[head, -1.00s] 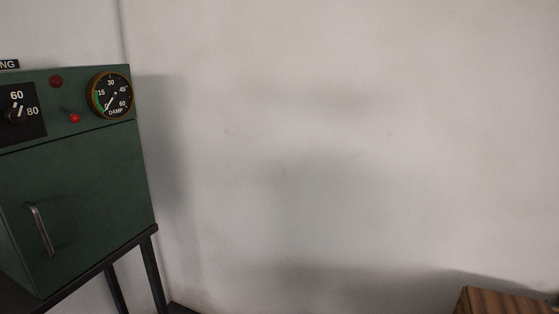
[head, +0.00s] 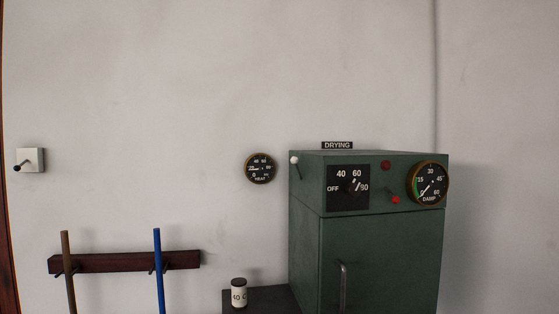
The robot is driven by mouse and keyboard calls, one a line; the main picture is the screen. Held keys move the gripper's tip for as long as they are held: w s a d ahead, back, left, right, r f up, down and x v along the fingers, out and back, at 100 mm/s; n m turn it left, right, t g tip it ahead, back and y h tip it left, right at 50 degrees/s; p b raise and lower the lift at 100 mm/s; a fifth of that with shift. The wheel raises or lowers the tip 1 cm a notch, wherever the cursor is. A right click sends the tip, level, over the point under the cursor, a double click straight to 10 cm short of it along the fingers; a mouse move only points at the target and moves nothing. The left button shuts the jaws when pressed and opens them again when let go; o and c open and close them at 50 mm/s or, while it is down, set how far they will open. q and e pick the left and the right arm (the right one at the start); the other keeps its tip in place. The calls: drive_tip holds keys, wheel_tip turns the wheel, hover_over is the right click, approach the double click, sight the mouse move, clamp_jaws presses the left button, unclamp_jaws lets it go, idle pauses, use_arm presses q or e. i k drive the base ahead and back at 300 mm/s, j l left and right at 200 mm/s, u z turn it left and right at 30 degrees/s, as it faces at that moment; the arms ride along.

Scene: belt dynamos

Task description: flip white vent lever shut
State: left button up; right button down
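The white vent lever, a white ball on a thin dark stem (head: 295,161), is at the upper left edge of the green drying cabinet (head: 365,255). The ball is at the top of the stem, which slants down slightly to the right. A black dial plate (head: 348,187) marked OFF, 40, 60 and 80 is just right of it. Neither of my grippers shows in the head view.
A DAMP gauge (head: 428,184), a red lamp (head: 386,165) and a red-tipped lever (head: 395,199) are on the cabinet front. A HEAT gauge (head: 260,168) is on the wall. A small jar (head: 239,293) stands left of the cabinet. A wall rack (head: 120,262) holds brown and blue poles. A wall switch (head: 30,160) is far left.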

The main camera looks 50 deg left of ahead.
sight(295, 160)
drive_tip(key=u, duration=1.5)
